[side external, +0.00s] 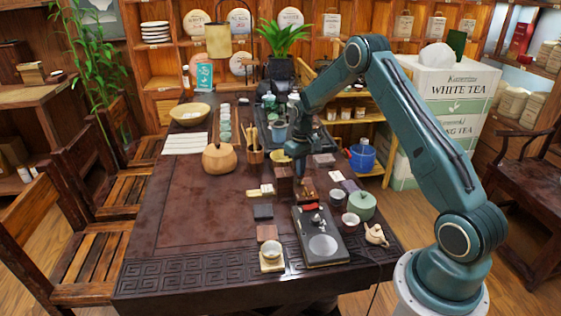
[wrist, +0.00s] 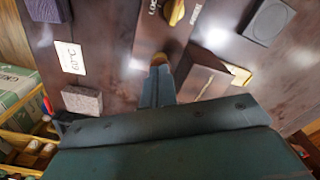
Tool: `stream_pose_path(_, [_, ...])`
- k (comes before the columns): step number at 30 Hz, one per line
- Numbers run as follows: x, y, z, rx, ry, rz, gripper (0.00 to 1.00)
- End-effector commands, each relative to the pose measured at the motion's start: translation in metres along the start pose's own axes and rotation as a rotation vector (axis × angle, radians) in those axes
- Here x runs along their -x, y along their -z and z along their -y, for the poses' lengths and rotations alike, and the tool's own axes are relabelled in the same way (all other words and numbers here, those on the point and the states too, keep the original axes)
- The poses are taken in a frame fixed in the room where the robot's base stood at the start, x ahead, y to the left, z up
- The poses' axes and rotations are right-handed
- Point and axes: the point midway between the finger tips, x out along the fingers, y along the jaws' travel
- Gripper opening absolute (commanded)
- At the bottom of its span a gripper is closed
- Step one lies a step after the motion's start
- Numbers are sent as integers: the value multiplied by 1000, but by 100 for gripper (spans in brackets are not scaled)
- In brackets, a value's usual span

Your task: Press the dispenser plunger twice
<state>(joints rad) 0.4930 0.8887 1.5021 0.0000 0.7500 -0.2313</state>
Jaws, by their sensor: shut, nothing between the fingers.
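My gripper (side external: 299,172) is shut and empty, pointing down over the right half of the dark table. A dark brown wooden block (wrist: 203,75) stands right beside the fingers; a brown block (side external: 285,185) also shows just below my gripper in the side view. The dispenser's body is not clearly made out.
A black device with a round plate (side external: 322,246) lies toward the front, near a green lidded jar (side external: 361,205) and small cups. A round wooden pot (side external: 220,159) stands to the left. A white "60°C" card (wrist: 70,57) lies nearby. The table's left half is mostly clear.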

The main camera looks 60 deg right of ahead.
Motion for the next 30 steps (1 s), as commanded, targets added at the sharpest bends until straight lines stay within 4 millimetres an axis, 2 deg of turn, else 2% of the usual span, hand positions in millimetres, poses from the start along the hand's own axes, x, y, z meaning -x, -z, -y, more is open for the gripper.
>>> stream_pose_path(21, [36,0,0,0,0,-1,0])
stream_pose_path(30, [44,0,0,0,0,0,0])
